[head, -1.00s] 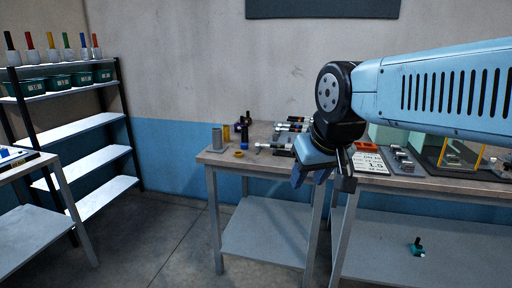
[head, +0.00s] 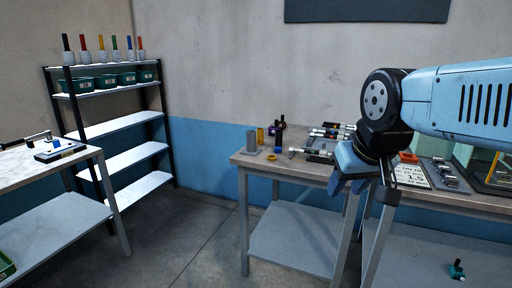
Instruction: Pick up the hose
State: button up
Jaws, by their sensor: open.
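I cannot make out a hose in the head view. My gripper (head: 367,194) hangs below the dark wrist at the right, fingers pointing down, open, with nothing seen between them. In the picture it overlaps the front edge of the wooden-topped workbench (head: 292,172); I cannot tell its exact distance from the bench. My wrist and gripper hide part of the benchtop.
On the bench stand a grey cylinder (head: 252,141), a yellow ring (head: 272,155) and several small tools. A shelf rack (head: 120,128) at left holds green bins and colour-topped bottles. A table (head: 88,158) stands at left. Floor between is clear.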

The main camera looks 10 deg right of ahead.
aim_at(322, 154)
jog(key=u, duration=0.05)
jog(key=i, duration=1.45)
jog(key=z, duration=0.45)
